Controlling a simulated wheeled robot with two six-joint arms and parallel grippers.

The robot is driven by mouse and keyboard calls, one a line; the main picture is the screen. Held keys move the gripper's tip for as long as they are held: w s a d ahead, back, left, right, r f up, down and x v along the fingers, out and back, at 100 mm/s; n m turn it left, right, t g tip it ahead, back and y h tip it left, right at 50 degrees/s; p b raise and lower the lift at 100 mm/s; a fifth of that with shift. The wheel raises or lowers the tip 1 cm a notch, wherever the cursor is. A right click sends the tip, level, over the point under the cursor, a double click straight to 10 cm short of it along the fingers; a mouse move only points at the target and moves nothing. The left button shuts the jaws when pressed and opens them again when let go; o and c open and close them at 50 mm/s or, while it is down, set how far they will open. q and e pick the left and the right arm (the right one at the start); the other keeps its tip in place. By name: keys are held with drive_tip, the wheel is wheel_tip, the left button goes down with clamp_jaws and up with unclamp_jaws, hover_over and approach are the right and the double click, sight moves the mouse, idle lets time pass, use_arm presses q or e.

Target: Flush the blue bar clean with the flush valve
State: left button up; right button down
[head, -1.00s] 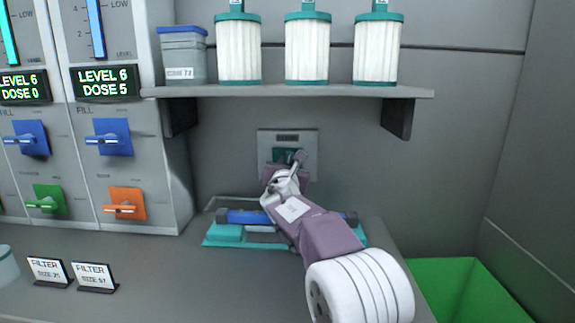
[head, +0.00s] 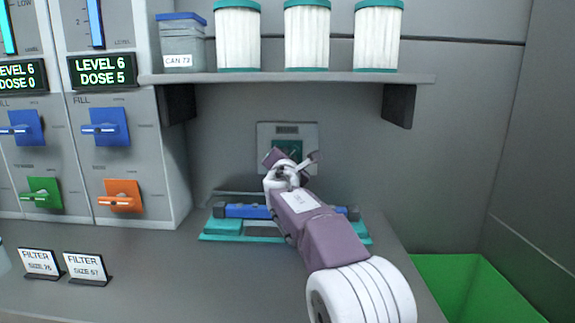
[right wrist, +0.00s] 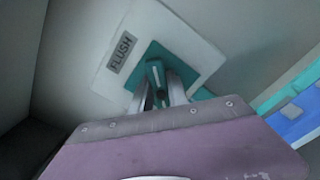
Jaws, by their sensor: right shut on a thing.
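The flush valve is a grey plate (head: 309,135) on the back wall with a teal square; its FLUSH label reads in the right wrist view. A dark teal handle (right wrist: 157,78) stands out from the square. My right gripper (right wrist: 160,95) is shut on this handle, its fingers on either side; in the head view the wrist partly covers the valve. The blue bar (head: 247,211) lies below the valve in a teal cradle (head: 222,236), and my right arm crosses in front of its middle. The bar's blue end also shows in the right wrist view (right wrist: 298,120). My left gripper is out of view.
A shelf (head: 290,78) above holds a lidded can (head: 182,45) and white filters (head: 307,35). Dispensers with blue, green and orange valves (head: 121,196) stand left. Filter signs (head: 86,267) stand front left. A green bin (head: 470,290) is at right.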

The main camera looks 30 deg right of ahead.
drive_tip(key=m+b, duration=0.1)
drive_tip(key=m, duration=0.2)
drive_tip(key=m+b, duration=0.1)
drive_tip(key=shift+d+f+m+b, duration=0.1)
drive_tip(key=shift+f+m+b, duration=0.2)
drive_tip(key=m+b, duration=0.2)
drive_tip(key=m, duration=0.2)
drive_tip(key=shift+m, duration=0.3)
drive_tip(key=c, duration=1.3)
unclamp_jaws()
drive_tip(key=shift+s, duration=0.15)
drive_tip(key=b+v, duration=0.2)
drive_tip(key=v, duration=0.7)
